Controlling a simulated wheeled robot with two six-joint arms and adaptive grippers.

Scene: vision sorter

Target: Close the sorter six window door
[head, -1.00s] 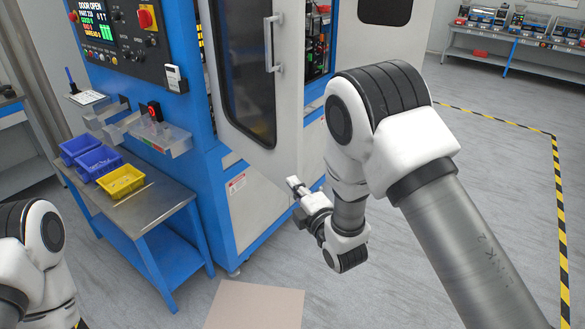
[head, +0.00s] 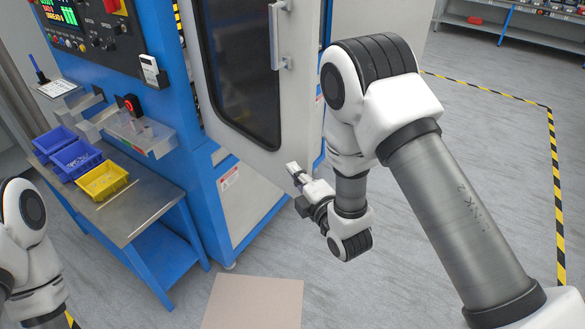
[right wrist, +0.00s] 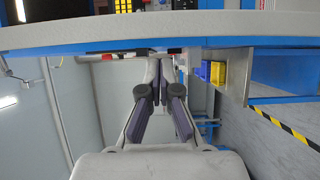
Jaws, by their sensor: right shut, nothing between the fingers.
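The sorter's window door (head: 300,95) is a light grey panel with a dark window and an upright bar handle (head: 274,35) near its right edge. It stands in front of the blue sorter cabinet and looks partly open, with a thin strip of interior to its right. My right gripper (head: 293,168) is shut and empty, low by the door's lower right part. Whether it touches the door I cannot tell. In the right wrist view its fingers (right wrist: 158,75) are together below a grey panel edge. My left gripper is out of view; only part of that arm shows.
A metal-topped blue table (head: 135,205) with blue bins (head: 76,158) and a yellow bin (head: 102,180) stands at left. The control panel (head: 95,20) is above it. A beige mat (head: 252,302) lies on the floor. Grey floor is open to the right, inside striped tape (head: 553,190).

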